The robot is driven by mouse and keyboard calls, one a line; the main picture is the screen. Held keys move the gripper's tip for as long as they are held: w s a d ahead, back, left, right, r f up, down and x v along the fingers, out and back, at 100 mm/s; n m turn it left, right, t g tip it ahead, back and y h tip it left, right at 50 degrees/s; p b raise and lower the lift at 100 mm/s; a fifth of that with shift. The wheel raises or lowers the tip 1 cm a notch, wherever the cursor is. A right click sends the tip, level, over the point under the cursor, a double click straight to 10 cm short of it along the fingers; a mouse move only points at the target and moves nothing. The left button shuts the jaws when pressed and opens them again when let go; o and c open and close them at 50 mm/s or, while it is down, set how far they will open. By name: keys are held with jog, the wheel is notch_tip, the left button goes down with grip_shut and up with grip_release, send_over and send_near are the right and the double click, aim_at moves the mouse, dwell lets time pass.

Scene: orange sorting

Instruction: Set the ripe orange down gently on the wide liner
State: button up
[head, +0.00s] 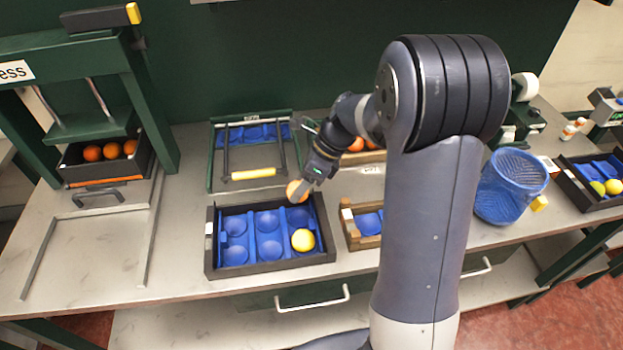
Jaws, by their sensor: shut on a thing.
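My gripper (305,188) is shut on an orange (296,191), held over the back right of a wide dark tray. The tray (216,266) holds a blue liner (268,249) with several round cups. A yellow fruit (303,240) sits in the liner's front right cup. The left and middle cups look empty. The back right cup is partly hidden under the orange and gripper, and I cannot tell whether the orange touches the liner.
A green frame with a yellow handle (253,174) stands behind the tray. A wooden crate (356,241) with a blue liner is close on the right, partly behind my arm. A blue basket (511,187) stands farther right. A press (90,125) with oranges stands left.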

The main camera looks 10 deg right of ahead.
jog(key=shift+d+f+b, duration=0.1)
jog(key=shift+f+b, duration=2.45)
jog(key=shift+f, duration=0.1)
jog(key=shift+f+b, duration=0.55)
jog(key=shift+f, duration=0.65)
jog(key=shift+f, duration=0.55)
jog(key=o, duration=1.1)
jog(key=shift+r+p, duration=3.7)
jog(key=shift+r, duration=0.35)
jog(key=shift+f, duration=0.15)
